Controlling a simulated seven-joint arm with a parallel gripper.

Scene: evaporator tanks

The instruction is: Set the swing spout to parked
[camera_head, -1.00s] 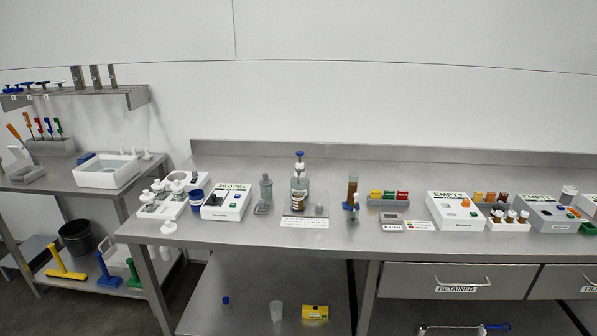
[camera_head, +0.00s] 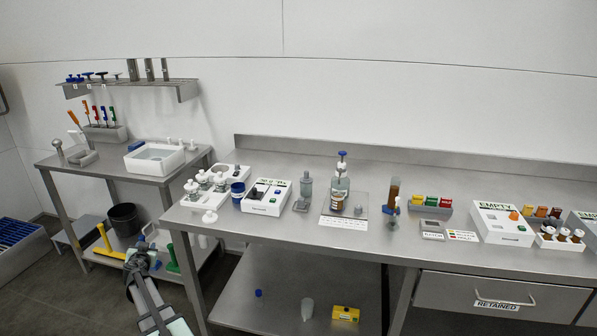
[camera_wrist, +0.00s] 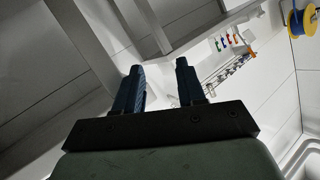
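I cannot pick out a swing spout for sure in either view. In the head view a white basin (camera_head: 172,160) stands on the left steel table, with small white fittings at its back edge. My gripper (camera_head: 143,244) is low at the left, in front of the left table's lower shelf and below the basin. In the wrist view my gripper (camera_wrist: 159,66) has its two dark blue fingers apart, with nothing between them.
The long steel bench (camera_head: 270,228) holds white manifold parts, instruments and bottles. A yellow floor tool (camera_head: 104,243) and a black bucket (camera_head: 124,218) are near my gripper. A blue-slatted grate (camera_head: 18,243) lies far left. A yellow reel (camera_wrist: 303,20) shows in the wrist view.

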